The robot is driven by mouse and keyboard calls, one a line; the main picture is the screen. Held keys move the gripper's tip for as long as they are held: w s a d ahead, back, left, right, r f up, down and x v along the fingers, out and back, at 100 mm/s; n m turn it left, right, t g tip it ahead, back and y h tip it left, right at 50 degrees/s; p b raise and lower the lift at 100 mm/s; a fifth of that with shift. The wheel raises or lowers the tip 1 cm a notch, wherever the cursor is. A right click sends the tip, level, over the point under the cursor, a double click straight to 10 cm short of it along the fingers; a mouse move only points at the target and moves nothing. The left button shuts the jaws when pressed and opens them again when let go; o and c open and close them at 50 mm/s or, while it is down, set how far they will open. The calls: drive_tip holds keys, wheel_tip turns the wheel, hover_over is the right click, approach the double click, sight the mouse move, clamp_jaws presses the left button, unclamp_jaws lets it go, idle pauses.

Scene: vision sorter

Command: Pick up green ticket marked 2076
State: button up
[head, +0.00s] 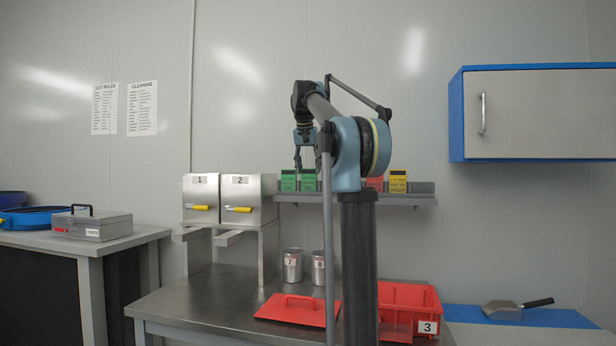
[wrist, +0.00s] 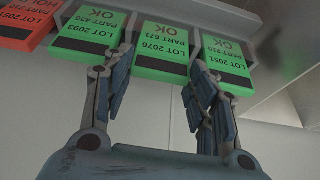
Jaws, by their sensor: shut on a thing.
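In the head view the ticket (head: 309,183) stands on the wall shelf, with my gripper (head: 306,165) just in front. A green ticket marked LOT 2093 (wrist: 88,38) is close beside the left finger. Another green ticket (wrist: 228,62), its lot number partly readable as 2051, is close beside the right finger.
The tickets sit on a grey shelf (head: 405,200), with red and yellow tickets (head: 398,182) farther right. Two numbered metal boxes (head: 250,200) stand left of it. Below are two metal cups (head: 293,266), a red lid (head: 290,312) and a red bin marked 3 (head: 425,300).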

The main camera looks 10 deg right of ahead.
wheel_tip(320, 180, up, 10)
drive_tip(key=shift+f, duration=0.15)
idle(0.4)
